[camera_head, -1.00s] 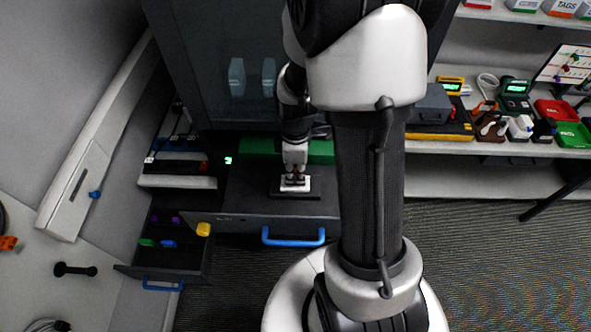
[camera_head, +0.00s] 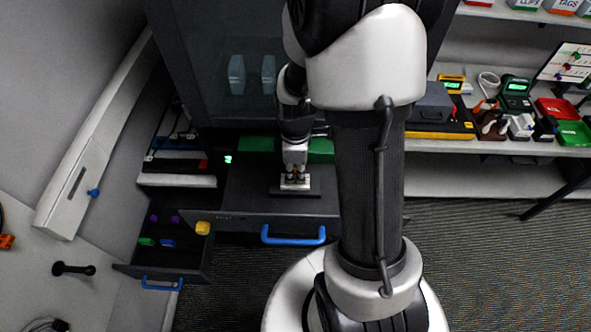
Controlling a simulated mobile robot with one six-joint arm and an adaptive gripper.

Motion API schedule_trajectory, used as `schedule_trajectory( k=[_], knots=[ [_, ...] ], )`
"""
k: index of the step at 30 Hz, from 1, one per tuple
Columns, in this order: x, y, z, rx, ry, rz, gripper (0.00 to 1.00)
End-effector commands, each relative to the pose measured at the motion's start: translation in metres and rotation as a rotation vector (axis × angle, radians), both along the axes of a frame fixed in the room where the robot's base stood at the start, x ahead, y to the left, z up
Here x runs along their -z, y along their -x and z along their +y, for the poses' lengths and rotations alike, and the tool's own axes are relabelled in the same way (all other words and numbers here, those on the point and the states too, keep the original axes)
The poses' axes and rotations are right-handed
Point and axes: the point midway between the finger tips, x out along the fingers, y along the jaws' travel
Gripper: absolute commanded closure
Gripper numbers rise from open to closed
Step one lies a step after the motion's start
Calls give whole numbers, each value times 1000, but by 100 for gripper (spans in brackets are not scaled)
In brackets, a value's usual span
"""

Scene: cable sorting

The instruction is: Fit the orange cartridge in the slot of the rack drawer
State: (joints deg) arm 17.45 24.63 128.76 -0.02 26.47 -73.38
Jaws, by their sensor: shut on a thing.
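The rack drawer (camera_head: 232,214) is pulled out, with a blue handle (camera_head: 293,236) on its front. A small white block (camera_head: 304,184) on a dark base lies in the drawer; I take it to be the slot piece, but the slot itself is hidden. My gripper (camera_head: 295,178) points down right over the white block, with its fingertips close to it. It is shut on a small orange thing, the orange cartridge, of which only specks show between the fingers. I cannot tell whether the cartridge touches the slot or is in it.
A second open drawer (camera_head: 146,262) at the left holds small coloured pieces. A yellow piece (camera_head: 203,228) is at its right edge. The rack cabinet (camera_head: 215,85) stands behind. A shelf at the right carries trays, including a red one (camera_head: 556,110). My arm hides the middle.

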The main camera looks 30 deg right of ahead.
Motion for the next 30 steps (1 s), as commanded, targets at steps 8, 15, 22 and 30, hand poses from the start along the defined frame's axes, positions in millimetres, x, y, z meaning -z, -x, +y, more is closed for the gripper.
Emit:
schedule_trajectory(
  k=[8, 15, 22, 30],
  knots=[
    [1, 0, 0, 0, 0, 0, 100],
    [1, 0, 0, 0, 0, 0, 100],
    [4, 0, 0, 0, 0, 0, 100],
    [9, 0, 0, 0, 0, 0, 100]
  ],
)
